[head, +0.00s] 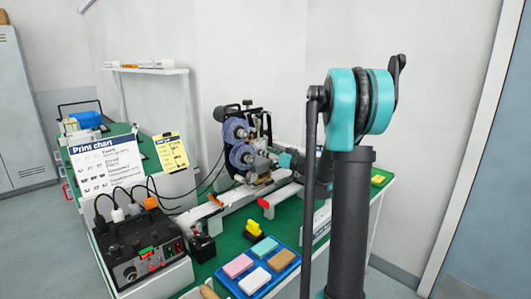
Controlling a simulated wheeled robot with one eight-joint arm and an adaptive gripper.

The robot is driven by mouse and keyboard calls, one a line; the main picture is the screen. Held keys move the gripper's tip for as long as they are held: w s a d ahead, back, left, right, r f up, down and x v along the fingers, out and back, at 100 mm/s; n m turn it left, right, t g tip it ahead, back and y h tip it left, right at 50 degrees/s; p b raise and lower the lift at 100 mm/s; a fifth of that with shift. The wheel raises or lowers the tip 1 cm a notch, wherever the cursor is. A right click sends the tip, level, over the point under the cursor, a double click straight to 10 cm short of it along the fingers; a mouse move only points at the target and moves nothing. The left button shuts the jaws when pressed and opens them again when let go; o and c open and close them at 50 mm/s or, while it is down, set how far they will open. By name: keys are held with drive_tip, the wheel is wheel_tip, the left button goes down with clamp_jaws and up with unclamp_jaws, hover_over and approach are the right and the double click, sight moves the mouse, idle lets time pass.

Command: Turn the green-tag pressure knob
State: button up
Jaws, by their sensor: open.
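The coder machine (240,150), dark with two blue-grey reels, stands on the green-topped bench. My arm reaches in from the right, and my gripper (274,158) is at the right side of the machine's lower part. It is small in the picture, with its jaws open. I cannot tell whether it touches the machine or surrounds a knob. No green-tag pressure knob can be made out at the machine; my gripper and arm may hide it. A dark control box (138,248) at the front left has a small green patch (147,251) and small knobs on its face.
A blue tray (238,289) with several coloured blocks lies at the front. Cables run from the control box toward the machine. A print chart (105,163) and a yellow card (171,151) stand at left. The wall is close behind.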

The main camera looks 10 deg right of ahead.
drive_tip(key=shift+w+a, duration=0.25)
drive_tip(key=shift+w, duration=0.1)
drive_tip(key=shift+c, duration=0.2)
clamp_jaws()
drive_tip(key=shift+m, duration=0.4)
drive_tip(key=m, duration=2.3)
